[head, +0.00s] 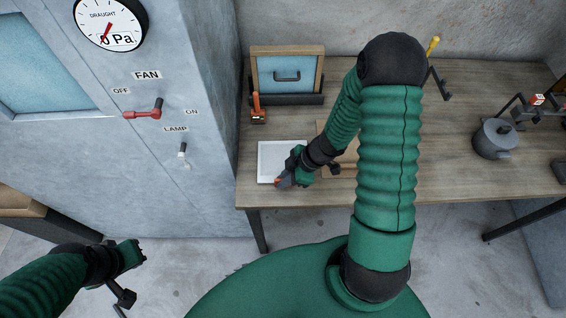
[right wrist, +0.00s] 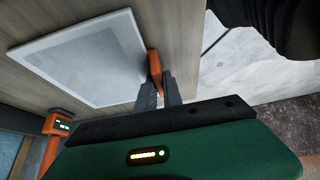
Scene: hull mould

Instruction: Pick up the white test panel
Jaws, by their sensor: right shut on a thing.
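The white test panel (head: 279,158) is a pale square plate with a white rim at the front left of the wooden bench. It appears to lie flat on the bench; whether it is slightly raised I cannot tell. In the right wrist view the panel (right wrist: 90,58) shows with its edge at the fingers. The exact contact is partly hidden by the fingers. My left gripper (head: 134,256) is at the lower left, away from the bench; its jaw opening cannot be made out.
The wooden bench (head: 460,110) carries a framed blue panel with a handle (head: 287,76), an orange tool (head: 257,108) behind the test panel, and a grey pot (head: 495,139) at the right. A grey cabinet (head: 200,60) with gauge and switches stands close on the left.

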